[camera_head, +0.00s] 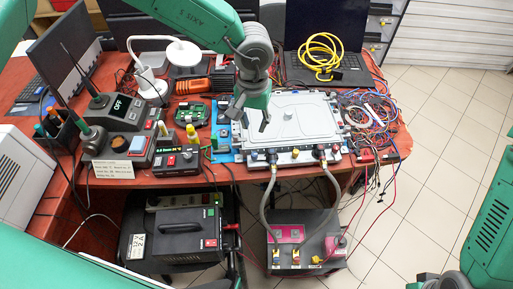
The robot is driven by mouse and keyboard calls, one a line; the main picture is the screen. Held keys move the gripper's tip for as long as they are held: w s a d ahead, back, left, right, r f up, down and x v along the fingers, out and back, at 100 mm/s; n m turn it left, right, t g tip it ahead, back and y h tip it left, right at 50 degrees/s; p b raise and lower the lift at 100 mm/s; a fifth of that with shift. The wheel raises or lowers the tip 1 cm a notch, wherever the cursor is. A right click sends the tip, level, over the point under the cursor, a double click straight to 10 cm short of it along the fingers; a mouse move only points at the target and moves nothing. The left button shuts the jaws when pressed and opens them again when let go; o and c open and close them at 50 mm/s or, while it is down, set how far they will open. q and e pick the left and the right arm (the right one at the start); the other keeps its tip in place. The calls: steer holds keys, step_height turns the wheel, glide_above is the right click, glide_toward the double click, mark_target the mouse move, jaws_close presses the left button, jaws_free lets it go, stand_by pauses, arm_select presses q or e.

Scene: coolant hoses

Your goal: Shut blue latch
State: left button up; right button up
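A flat silver-white unit (305,112) lies on the red table, with two hose connectors on its front edge. The left hose connector (271,155) has small dark and bluish parts around it; the blue latch is too small to make out clearly, and I cannot tell its position. The right hose connector (319,150) has a small red part beside it. My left gripper (251,113) points down over the left part of the unit, behind the left connector. Its fingers look apart, with nothing seen between them. My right gripper is out of view; only part of the green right arm shows.
Two grey hoses (265,205) run down to a dark box (306,243) on the floor. A tangle of wires (368,112) lies right of the unit. A laptop with a yellow cable (322,52) stands behind. A soldering station (122,110) and a small meter (177,161) crowd the left.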

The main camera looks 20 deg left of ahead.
mark_target(255, 154)
arm_select(q)
step_height(255, 154, down, 14)
steer(key=shift+r, duration=0.25)
steer(key=shift+d, duration=0.1)
